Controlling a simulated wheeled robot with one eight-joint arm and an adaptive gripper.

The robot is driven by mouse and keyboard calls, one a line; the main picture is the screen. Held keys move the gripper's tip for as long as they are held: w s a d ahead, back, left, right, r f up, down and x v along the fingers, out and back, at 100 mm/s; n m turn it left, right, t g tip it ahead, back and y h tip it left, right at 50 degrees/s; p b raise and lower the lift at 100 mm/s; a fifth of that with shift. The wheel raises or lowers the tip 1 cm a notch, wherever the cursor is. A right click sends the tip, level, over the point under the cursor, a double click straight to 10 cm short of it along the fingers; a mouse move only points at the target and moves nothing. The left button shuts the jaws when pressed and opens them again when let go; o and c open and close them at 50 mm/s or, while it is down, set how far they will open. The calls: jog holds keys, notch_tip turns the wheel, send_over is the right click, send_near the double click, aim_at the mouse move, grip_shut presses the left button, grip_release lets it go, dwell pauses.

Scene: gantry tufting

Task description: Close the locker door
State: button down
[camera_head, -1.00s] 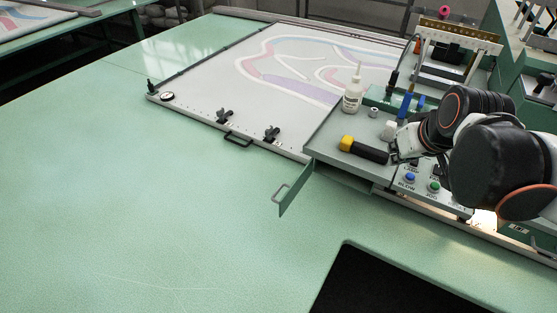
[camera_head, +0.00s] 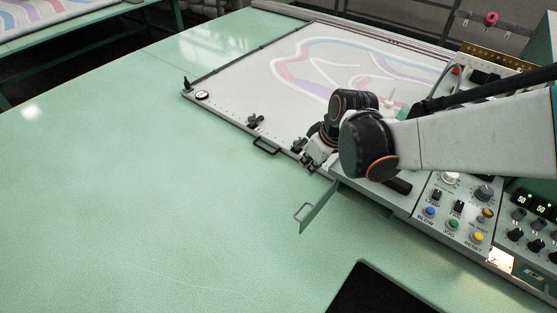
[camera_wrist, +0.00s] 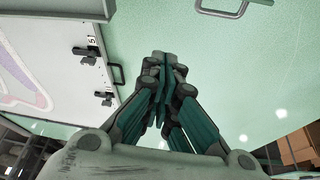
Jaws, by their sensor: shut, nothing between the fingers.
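The locker door (camera_head: 321,208) is a small green panel in the head view. It stands open, swung out from the front of the grey-topped cabinet over the green table. Its pale bar handle (camera_head: 302,211) is at the outer end. A similar grey handle (camera_wrist: 226,10) shows at the top of the wrist view, with the rest of the door mostly out of the picture. My gripper (camera_head: 311,168) is above and beyond the door, near the corner of the tufting frame, apart from the handle. In the wrist view, my gripper (camera_wrist: 163,60) has its fingers together and empty.
The tufting frame (camera_head: 225,107) with clips and a dark handle lies behind the door. A control panel (camera_head: 452,215) with coloured buttons is at right. A dark cutout (camera_head: 385,292) opens at the front. The green tabletop at left is clear.

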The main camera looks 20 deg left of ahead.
jog(key=s+a+n+g, duration=0.1)
jog(key=s+a+n, duration=0.15)
jog(key=s, duration=0.35)
jog(key=s+b+x, duration=0.1)
jog(key=b+x, duration=0.2)
jog(key=x, duration=0.8)
jog(key=shift+m, duration=0.35)
jog(key=d, duration=0.2)
jog(key=d+r, duration=0.1)
jog(key=d, duration=0.1)
jog(key=shift+s, duration=0.25)
jog(key=shift+s+d, duration=0.1)
